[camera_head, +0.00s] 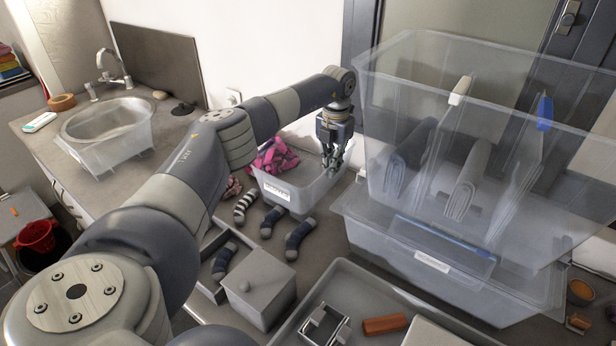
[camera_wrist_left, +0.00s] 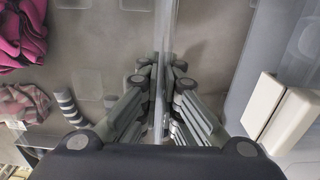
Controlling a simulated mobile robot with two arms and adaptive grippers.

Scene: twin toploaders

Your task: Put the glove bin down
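The glove bin (camera_head: 318,198) is a small translucent bin with a white label on its front and bright pink gloves (camera_head: 273,156) heaped at its left end. My left gripper (camera_head: 335,163) reaches down at the bin's right end. In the left wrist view, its fingers (camera_wrist_left: 161,95) are closed on both sides of the bin's thin clear wall (camera_wrist_left: 164,30). The pink gloves (camera_wrist_left: 22,35) show at the left there. I cannot tell whether the bin's bottom touches the counter. My right gripper is not in view.
Socks (camera_head: 299,232) lie in front of the bin, near a grey lidded box (camera_head: 259,291). Large stacked clear bins (camera_head: 400,235) stand close on the right. A grey tray (camera_head: 352,275) is at the front. A clear tub (camera_head: 122,148) sits at the sink on the left.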

